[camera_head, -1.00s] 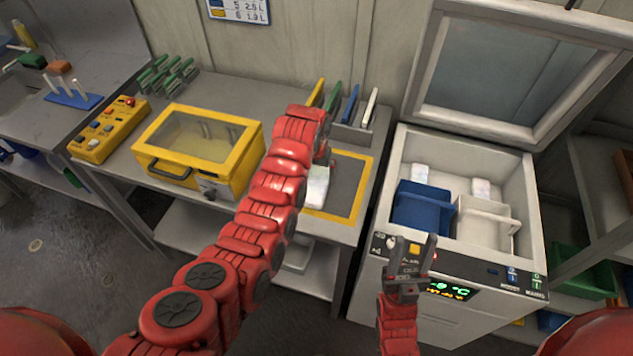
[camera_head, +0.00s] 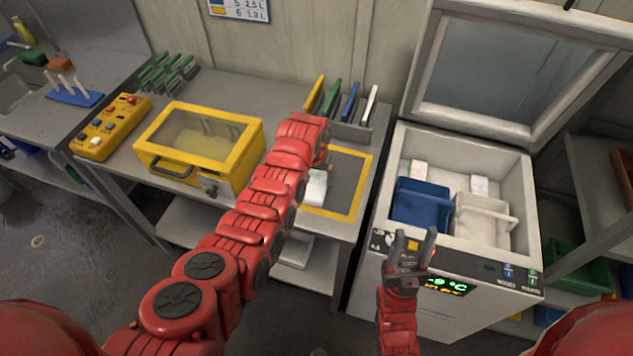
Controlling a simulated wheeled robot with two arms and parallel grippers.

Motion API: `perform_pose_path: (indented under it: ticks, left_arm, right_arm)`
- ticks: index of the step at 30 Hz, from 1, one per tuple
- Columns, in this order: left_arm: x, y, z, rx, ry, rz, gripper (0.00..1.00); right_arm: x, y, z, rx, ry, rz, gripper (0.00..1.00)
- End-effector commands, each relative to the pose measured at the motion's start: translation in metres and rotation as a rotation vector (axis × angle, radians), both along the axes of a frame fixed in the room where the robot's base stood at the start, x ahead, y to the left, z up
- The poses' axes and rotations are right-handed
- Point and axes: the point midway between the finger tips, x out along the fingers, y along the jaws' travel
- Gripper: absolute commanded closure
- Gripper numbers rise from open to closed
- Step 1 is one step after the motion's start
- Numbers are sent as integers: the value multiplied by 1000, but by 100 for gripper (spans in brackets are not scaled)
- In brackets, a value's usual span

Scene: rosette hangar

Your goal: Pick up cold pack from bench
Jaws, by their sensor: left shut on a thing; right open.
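A white cold pack (camera_head: 316,187) with a greenish upper end is at the yellow-bordered grey mat on the bench (camera_head: 240,88). My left arm reaches over the bench from the lower left. My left gripper (camera_head: 320,172) is shut on the pack's upper end, and its fingers are mostly hidden by the arm. I cannot tell whether the pack still touches the mat. My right gripper (camera_head: 414,246) is open and empty, pointing up in front of the open freezer chest.
The freezer chest (camera_head: 520,190) on the right has its lid raised and holds a blue bin (camera_head: 420,204) and a white bin (camera_head: 483,219). A yellow box with a clear lid (camera_head: 200,143) stands left of my arm. A rack with coloured upright pieces (camera_head: 352,131) is behind the mat.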

Motion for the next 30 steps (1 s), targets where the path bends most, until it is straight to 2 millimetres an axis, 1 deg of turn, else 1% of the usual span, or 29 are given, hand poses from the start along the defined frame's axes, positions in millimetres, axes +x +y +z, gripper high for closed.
perform_pose_path:
  ticks: [1, 4, 5, 12, 17, 20, 22, 24, 25, 26, 30]
  left_arm:
    - [0, 0, 0, 0, 0, 0, 74]
    - [0, 0, 0, 0, 0, 0, 92]
    - [0, 0, 0, 0, -1, 0, 94]
    - [0, 0, 1, 0, -1, 0, 94]
    - [2, -1, 5, -1, -6, 0, 94]
    - [1, -1, 9, -1, -2, -1, 94]
    - [1, -1, 16, -4, -7, 0, 94]
    - [2, -1, 29, -4, -10, -1, 94]
    - [-1, -1, 34, -4, -7, -1, 94]
    - [-5, 0, 34, -2, -6, -1, 94]
    - [-23, 5, 35, -4, -6, 0, 94]
  right_arm:
    - [0, 0, 0, 0, 0, 0, 50]
    - [0, 0, 0, 0, 0, 0, 50]
    - [0, 0, 0, 0, 0, 0, 50]
    - [0, 0, 0, 0, 0, 0, 50]
    - [0, 0, -4, 0, 0, 0, 50]
    - [0, 0, -10, 0, 0, 0, 50]
    - [0, 0, -16, 0, 0, 0, 50]
    - [0, 0, -30, 0, 0, 0, 50]
    - [0, 0, -29, 0, 0, 0, 50]
    - [0, 0, -27, 0, 0, 0, 50]
    - [0, 0, -33, 0, 0, 0, 50]
